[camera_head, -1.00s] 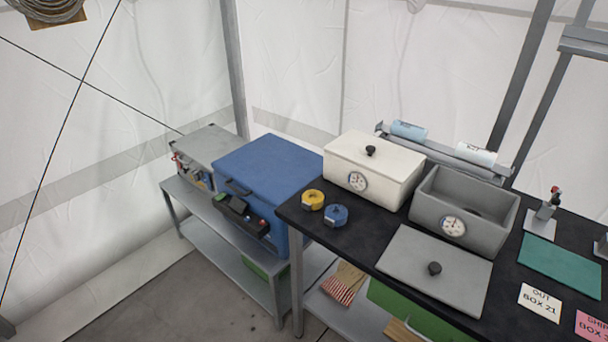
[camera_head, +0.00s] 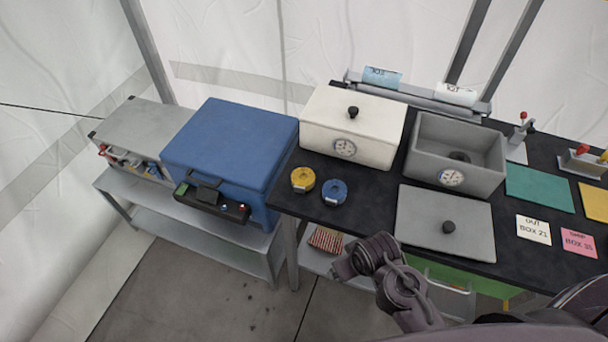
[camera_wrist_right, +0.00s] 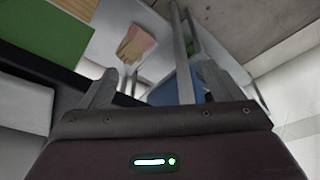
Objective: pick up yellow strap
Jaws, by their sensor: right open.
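The yellow strap (camera_head: 303,179) is a small round roll lying on the black tabletop near its left edge. A similar blue strap (camera_head: 334,191) lies just to its right, apart from it. My right arm reaches in from the lower right in the head view, in front of the table and well below the straps. My right gripper (camera_wrist_right: 159,70) is open and empty in the right wrist view, with a table leg and the under-shelf beyond its fingers. The yellow strap cannot be made out in that view. My left gripper is not in view.
A white lidded box (camera_head: 330,125) with a dial stands behind the straps. An open grey box (camera_head: 485,180) and its grey lid (camera_head: 420,220) are to the right. A blue case (camera_head: 235,140) on a lower grey bench stands left of the table. Black tabletop around the straps is clear.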

